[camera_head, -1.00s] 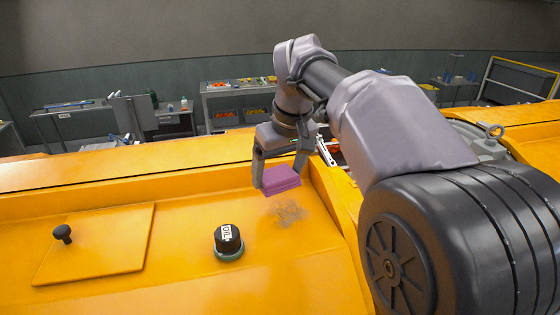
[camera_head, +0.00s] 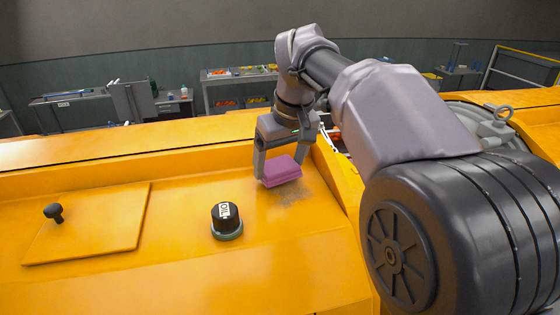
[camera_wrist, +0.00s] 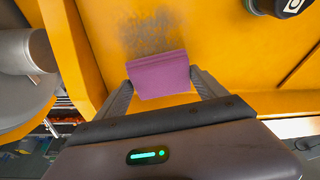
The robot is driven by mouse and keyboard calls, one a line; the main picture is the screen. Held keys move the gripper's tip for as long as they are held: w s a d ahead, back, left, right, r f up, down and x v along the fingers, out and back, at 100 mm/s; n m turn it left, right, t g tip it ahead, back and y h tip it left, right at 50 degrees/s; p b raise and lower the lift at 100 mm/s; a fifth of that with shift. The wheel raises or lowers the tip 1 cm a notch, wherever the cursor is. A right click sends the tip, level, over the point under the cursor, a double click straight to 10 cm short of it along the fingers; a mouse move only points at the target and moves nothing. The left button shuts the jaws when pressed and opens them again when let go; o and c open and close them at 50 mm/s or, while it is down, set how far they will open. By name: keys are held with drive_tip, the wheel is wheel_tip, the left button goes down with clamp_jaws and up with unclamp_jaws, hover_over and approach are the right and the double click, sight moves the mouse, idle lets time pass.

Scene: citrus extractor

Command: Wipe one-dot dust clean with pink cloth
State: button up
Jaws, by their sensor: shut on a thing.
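The pink cloth (camera_head: 281,171) is a folded block held between the fingers of my gripper (camera_head: 282,165). My gripper is shut on it and points down at the yellow machine surface. A grey-brown dust patch (camera_head: 292,195) lies on the yellow surface, just in front of and partly under the cloth. In the wrist view the cloth (camera_wrist: 160,75) overlaps the near edge of the dust (camera_wrist: 148,35). I cannot tell whether the cloth touches the surface.
A black oil cap (camera_head: 226,220) on a green base stands left of the dust. A yellow hatch panel (camera_head: 95,225) with a black knob (camera_head: 53,212) lies further left. A raised ledge runs behind, and a metal eye bolt (camera_head: 497,122) stands at the right.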

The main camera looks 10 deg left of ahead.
drive_tip(key=shift+f+b, duration=0.7)
drive_tip(key=shift+f, duration=0.3)
